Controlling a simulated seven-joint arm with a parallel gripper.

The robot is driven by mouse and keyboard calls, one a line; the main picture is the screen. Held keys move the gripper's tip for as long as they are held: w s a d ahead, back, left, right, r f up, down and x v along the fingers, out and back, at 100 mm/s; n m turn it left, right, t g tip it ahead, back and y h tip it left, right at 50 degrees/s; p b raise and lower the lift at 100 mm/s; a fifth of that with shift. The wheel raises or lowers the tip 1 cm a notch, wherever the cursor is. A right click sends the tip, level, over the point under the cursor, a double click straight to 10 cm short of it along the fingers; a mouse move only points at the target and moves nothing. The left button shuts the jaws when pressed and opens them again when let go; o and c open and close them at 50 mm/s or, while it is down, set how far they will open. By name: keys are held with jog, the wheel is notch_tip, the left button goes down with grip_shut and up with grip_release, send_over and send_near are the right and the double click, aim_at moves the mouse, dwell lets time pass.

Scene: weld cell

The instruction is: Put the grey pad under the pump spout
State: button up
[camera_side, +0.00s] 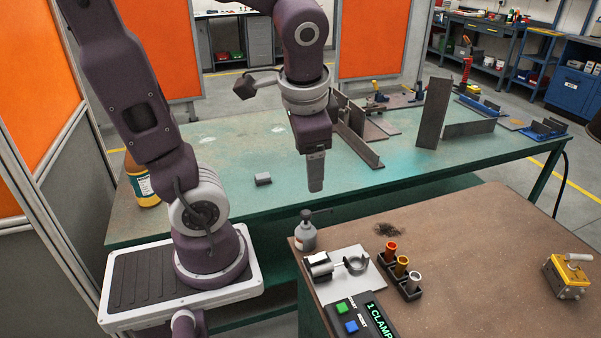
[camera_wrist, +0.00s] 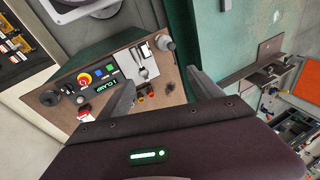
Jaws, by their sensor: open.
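The grey pad (camera_side: 263,179) is a small block lying flat on the green table, left of my gripper in the side view. I cannot make it out in the wrist view. My gripper (camera_side: 316,187) hangs pointing down in the air, empty, right of the pad. In the wrist view my fingers (camera_wrist: 165,92) are apart.
On the brown table (camera_side: 470,240), a clamp fixture (camera_side: 335,264), a rack of coloured-top cylinders (camera_side: 401,272) and a button box (camera_side: 358,318) stand near the bottle. Upright metal plates (camera_side: 434,113) stand farther back. The green table around the pad is clear.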

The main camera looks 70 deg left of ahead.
jog(key=s+d+r+n+t+h, duration=0.1)
jog(key=s+d+r+t+h, duration=0.2)
jog(key=d, duration=0.5)
jog(key=shift+s+d+t, duration=0.25)
jog(key=shift+s+t, duration=0.15)
jog(key=shift+s, duration=0.25)
